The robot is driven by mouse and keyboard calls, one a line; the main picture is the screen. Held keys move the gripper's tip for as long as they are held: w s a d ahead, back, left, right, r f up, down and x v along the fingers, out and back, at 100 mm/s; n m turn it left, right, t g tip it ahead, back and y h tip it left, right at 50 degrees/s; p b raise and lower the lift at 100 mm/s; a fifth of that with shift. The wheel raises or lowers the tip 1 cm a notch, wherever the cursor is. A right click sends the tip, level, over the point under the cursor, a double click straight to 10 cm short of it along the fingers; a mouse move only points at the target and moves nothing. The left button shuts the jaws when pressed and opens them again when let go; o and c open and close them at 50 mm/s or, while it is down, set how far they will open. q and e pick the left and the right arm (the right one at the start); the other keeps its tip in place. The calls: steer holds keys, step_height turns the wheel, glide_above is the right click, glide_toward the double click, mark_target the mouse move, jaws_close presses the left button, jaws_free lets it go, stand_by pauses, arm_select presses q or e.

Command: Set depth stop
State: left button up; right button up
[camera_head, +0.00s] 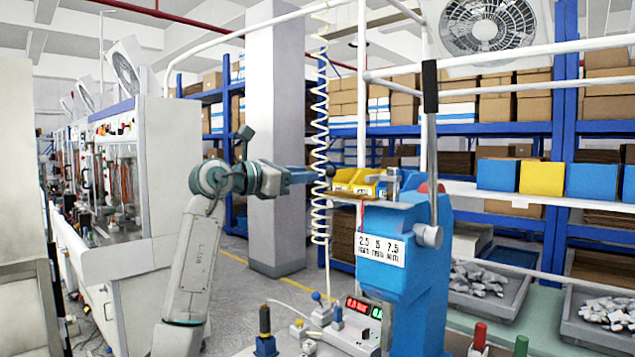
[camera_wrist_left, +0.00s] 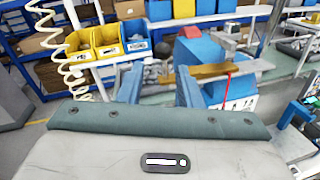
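A small metal piece (camera_head: 393,182) sits on top. I cannot tell which part is the depth stop. My left gripper (camera_head: 318,175) is left of the machine top; its blue fingers (camera_wrist_left: 160,82) are apart and empty. My right gripper is not in view.
Yellow bins (camera_wrist_left: 106,40) stand behind the machine. A coiled white air hose (camera_head: 320,130) hangs close to my left gripper. Red-digit displays (camera_head: 358,305) and coloured-handled tools sit below. Grey trays of metal parts (camera_head: 480,285) lie at the right.

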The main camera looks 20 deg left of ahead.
arm_select(q)
steer(key=b+v, duration=0.1)
steer(key=v, duration=0.3)
steer(key=shift+s+a, duration=0.1)
steer(key=shift+s, duration=0.1)
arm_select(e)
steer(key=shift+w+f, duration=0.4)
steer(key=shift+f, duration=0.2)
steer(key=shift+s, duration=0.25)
